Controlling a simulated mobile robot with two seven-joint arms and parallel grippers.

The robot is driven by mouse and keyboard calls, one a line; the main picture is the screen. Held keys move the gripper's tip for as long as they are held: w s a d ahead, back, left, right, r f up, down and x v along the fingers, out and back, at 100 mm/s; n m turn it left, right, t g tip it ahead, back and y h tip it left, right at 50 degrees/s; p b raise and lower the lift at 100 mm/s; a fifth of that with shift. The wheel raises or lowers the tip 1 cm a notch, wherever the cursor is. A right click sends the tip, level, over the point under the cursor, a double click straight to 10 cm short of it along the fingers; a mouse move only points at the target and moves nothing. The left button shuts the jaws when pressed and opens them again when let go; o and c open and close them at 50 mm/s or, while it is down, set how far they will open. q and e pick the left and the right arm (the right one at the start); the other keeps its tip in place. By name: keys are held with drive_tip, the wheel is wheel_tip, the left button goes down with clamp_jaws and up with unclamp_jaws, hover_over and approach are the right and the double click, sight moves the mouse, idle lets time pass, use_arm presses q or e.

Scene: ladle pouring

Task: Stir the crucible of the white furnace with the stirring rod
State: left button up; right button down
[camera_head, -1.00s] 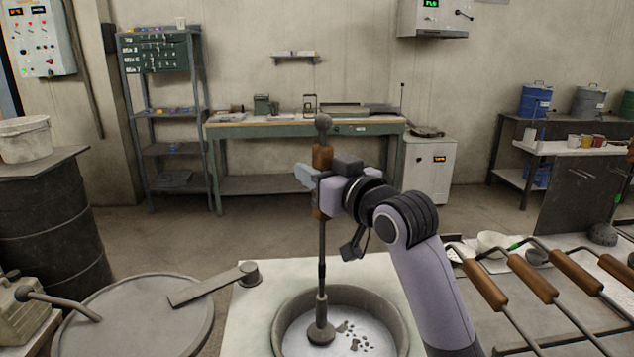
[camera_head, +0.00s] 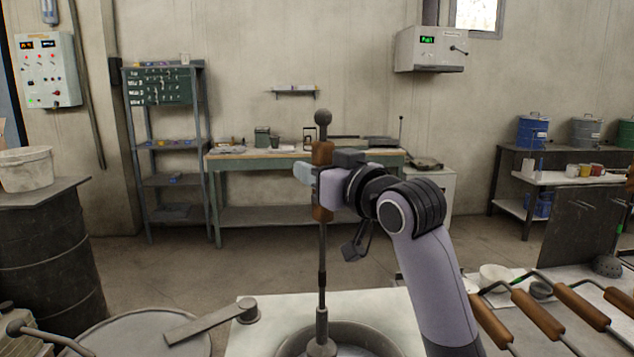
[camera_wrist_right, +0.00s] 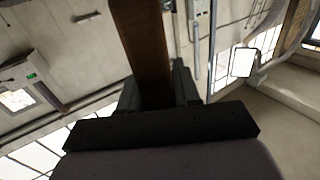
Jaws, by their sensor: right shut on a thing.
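The stirring rod (camera_head: 322,262) stands upright in the head view, with a ball at its top and a brown wooden grip. My right gripper (camera_head: 318,174) is shut on that wooden grip, which also shows in the right wrist view (camera_wrist_right: 143,45). The rod's lower end is over or inside the round crucible (camera_head: 362,330) of the white furnace (camera_head: 262,318). The crucible is cut off by the bottom edge, so the contents and the rod's depth are mostly hidden. My left gripper is not in view.
A round grey lid (camera_head: 130,338) with a flat handle (camera_head: 212,322) lies left of the crucible. Wooden-handled tools (camera_head: 537,315) lie on the right. A dark barrel (camera_head: 50,250) stands at the left. A workbench (camera_head: 270,160) stands at the back.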

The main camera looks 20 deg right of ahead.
sight(326, 142)
drive_tip(key=shift+r, duration=2.45)
